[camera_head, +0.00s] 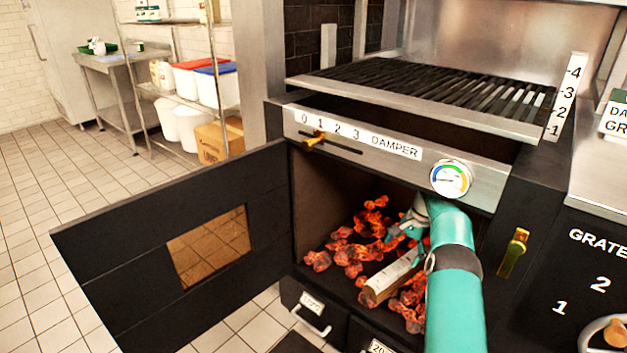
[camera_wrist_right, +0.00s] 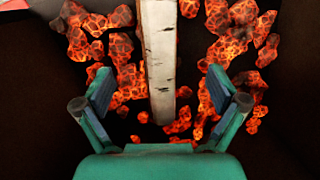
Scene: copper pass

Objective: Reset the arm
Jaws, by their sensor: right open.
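My right arm, teal, reaches into the open firebox of the grill in the head view. My right gripper (camera_head: 408,238) is inside the firebox above the coals. In the right wrist view the gripper (camera_wrist_right: 161,92) is open, its two fingers apart on either side of a pale log (camera_wrist_right: 160,55). The log also shows in the head view (camera_head: 390,276), lying on the glowing coals (camera_head: 345,252). The fingers do not appear to touch it. My left gripper is not in view.
The black firebox door (camera_head: 130,235) stands open to the left. The damper panel (camera_head: 400,150) with a gauge (camera_head: 451,178) and the grill grate (camera_head: 430,88) are above the opening. A shelf with tubs (camera_head: 195,80) stands at the back left. The tiled floor at left is clear.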

